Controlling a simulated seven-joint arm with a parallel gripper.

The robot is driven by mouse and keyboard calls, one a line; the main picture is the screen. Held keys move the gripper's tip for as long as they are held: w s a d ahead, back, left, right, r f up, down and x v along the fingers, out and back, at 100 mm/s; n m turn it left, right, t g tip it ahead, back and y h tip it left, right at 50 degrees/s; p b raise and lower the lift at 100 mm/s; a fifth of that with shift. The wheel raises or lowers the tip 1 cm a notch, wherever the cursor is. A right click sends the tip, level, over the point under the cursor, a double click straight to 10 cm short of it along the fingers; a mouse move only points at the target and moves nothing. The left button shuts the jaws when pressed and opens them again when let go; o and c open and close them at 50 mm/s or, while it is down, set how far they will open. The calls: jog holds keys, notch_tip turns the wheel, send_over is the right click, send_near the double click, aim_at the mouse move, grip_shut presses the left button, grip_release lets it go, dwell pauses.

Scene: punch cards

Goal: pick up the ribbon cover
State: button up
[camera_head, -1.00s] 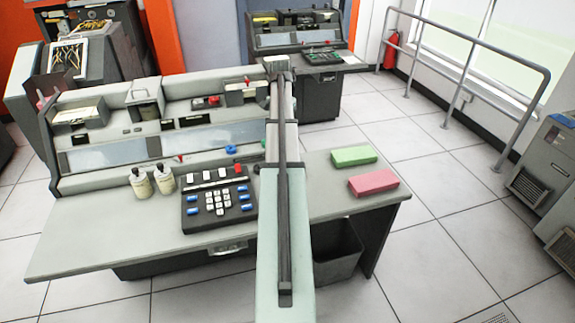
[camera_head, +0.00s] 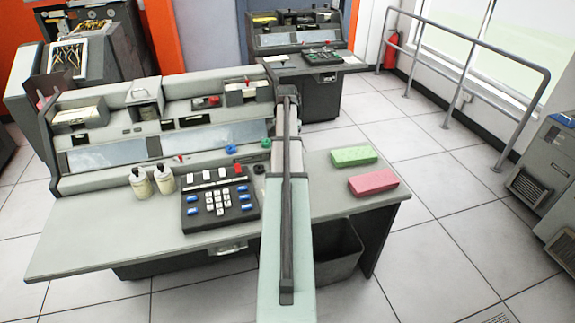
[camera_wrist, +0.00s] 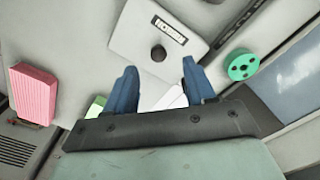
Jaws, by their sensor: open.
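The ribbon cover (camera_wrist: 190,33) is a flat light-grey plate with rounded corners, a dark round knob and a label that reads RIBBON upside down. It lies at the top middle of the wrist view. My gripper (camera_wrist: 160,82) is open, with its two blue fingers spread apart and nothing held between them. The cover's knob (camera_wrist: 158,52) appears just beyond the fingertips, roughly between them. I cannot tell how high the fingers are above the cover. In the head view my arm hides the cover and the fingers.
A green round knob (camera_wrist: 241,64) is right of the cover; it also shows in the head view (camera_head: 265,143). Pink (camera_head: 373,183) and green (camera_head: 353,156) blocks lie on the desk's right side. A keypad (camera_head: 220,206) and two bottles (camera_head: 152,182) stand left of my arm.

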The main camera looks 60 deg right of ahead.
jog(key=shift+s+f, duration=0.15)
jog(key=shift+f, duration=2.4)
jog(key=shift+c, duration=0.3)
grip_shut()
